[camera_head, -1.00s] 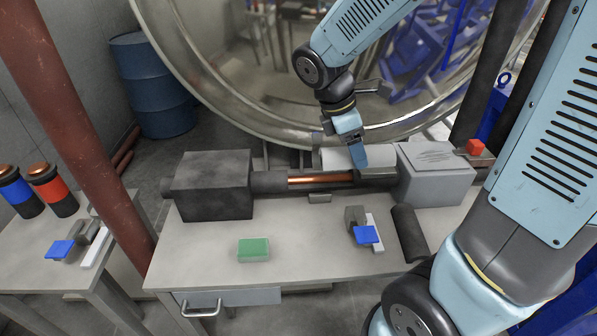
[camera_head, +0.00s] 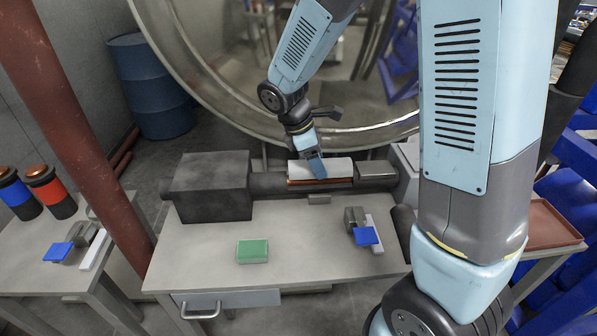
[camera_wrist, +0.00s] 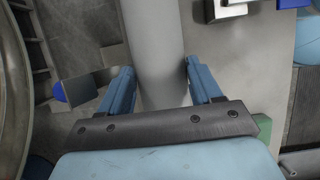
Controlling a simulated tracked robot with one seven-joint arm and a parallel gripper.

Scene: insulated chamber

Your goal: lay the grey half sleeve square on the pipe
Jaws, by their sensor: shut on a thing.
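The pipe (camera_head: 270,186) runs left to right along the back of the bench, dark with a bare copper stretch (camera_head: 320,183). The pale grey half sleeve (camera_head: 338,168) lies lengthwise over that stretch; a copper strip shows below its front edge. I cannot tell whether it touches the pipe. My gripper (camera_head: 318,171) reaches down from above and is shut on the sleeve near its middle. In the wrist view, the sleeve (camera_wrist: 155,35) runs up the picture between my two blue fingers (camera_wrist: 158,78). The sleeve's underside is hidden.
A dark block (camera_head: 212,188) encloses the pipe's left end. A green block (camera_head: 252,251) and a blue-topped clamp-like item (camera_head: 365,236) lie on the bench.

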